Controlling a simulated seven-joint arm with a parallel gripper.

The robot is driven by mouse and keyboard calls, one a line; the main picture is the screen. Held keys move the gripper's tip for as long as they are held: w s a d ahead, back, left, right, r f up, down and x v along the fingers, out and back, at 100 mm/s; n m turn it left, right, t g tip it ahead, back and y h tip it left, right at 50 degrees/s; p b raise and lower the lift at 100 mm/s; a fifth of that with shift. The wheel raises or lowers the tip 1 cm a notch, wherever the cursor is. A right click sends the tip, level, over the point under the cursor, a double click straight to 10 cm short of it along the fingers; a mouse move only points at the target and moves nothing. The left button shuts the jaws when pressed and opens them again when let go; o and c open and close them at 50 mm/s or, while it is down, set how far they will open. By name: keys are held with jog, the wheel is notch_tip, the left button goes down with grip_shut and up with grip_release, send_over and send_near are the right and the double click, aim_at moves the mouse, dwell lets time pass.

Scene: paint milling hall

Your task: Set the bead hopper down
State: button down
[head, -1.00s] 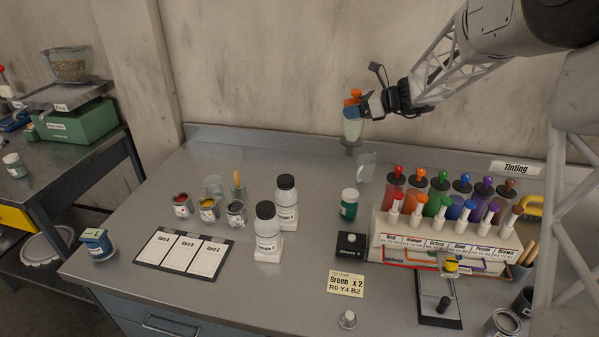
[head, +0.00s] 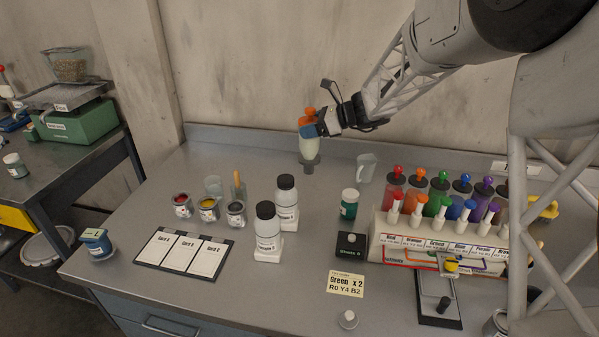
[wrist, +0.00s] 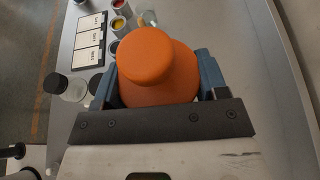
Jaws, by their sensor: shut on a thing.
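The bead hopper (head: 309,148) has an orange knob top, a pale translucent body and a narrow grey foot. It is upright at the back of the steel bench (head: 180,290). My gripper (head: 311,130) is shut on it from the right, just under the orange top. The foot looks clear of the bench top, but the exact gap is hard to judge. In the wrist view the orange top (wrist: 158,68) fills the space between the blue finger pads and hides the body below.
A clear jug (head: 366,167) stands just right of the hopper. White bottles (head: 287,203), paint cups (head: 208,208) and a card board (head: 183,252) stand in front and left. A rack of coloured bottles (head: 440,235) fills the right. Bare bench lies along the back left.

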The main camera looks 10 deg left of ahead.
aim_at(310, 143)
notch_tip(310, 143, down, 6)
jog(key=shift+r, duration=0.1)
jog(key=shift+w, duration=0.1)
dwell(0.4)
jog(key=w+a, duration=0.3)
jog(key=w, duration=0.4)
jog(key=w+a+f, duration=0.1)
jog(key=w+a, duration=0.2)
jog(key=w, duration=0.4)
jog(key=shift+w+f, duration=0.2)
jog(key=shift+w, duration=0.15)
jog(key=shift+f, duration=0.1)
jog(key=shift+f, duration=1.75)
jog(key=shift+c, duration=0.8)
grip_release()
jog(key=shift+f, duration=0.15)
